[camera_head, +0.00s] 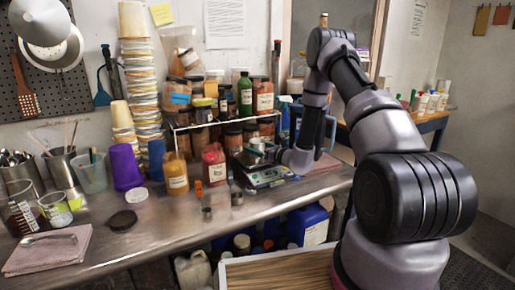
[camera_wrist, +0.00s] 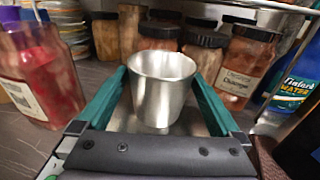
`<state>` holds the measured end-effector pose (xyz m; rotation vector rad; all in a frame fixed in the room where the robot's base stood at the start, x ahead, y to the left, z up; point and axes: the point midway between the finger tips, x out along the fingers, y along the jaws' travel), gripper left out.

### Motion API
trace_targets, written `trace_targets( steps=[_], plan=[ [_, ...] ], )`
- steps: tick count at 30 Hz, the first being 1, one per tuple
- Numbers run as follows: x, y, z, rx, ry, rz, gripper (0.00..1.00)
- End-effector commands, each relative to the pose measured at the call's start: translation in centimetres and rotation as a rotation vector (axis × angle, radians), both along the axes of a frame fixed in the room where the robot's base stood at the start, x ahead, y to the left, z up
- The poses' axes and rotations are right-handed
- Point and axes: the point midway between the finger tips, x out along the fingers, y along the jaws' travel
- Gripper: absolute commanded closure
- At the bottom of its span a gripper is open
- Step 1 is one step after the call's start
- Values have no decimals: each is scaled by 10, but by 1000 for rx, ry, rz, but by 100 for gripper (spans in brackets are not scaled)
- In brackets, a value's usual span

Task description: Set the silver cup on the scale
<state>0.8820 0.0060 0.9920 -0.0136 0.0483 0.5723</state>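The silver cup (camera_wrist: 162,88) stands upright between the green fingers of my gripper (camera_wrist: 160,78) in the wrist view. The fingertips sit against its two sides, so my gripper is shut on it. In the head view the cup (camera_head: 257,144) and my gripper (camera_head: 261,151) are above the scale (camera_head: 266,179), which is on the bench in front of the wire rack. A metallic surface shows below the cup in the wrist view. I cannot tell whether the cup's base touches the scale, because my gripper hides it.
Jars crowd the wire rack (camera_head: 228,125) behind the scale. The bench (camera_head: 165,235) is clear at front centre.

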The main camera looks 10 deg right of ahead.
Motion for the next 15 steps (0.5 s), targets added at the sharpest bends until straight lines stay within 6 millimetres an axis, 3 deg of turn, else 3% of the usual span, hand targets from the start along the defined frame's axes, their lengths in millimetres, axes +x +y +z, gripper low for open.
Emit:
trace_targets(
  steps=[8,15],
  plan=[
    [-5,-4,3,0,1,-1,0],
    [-44,-30,5,0,4,-3,0]
  ],
)
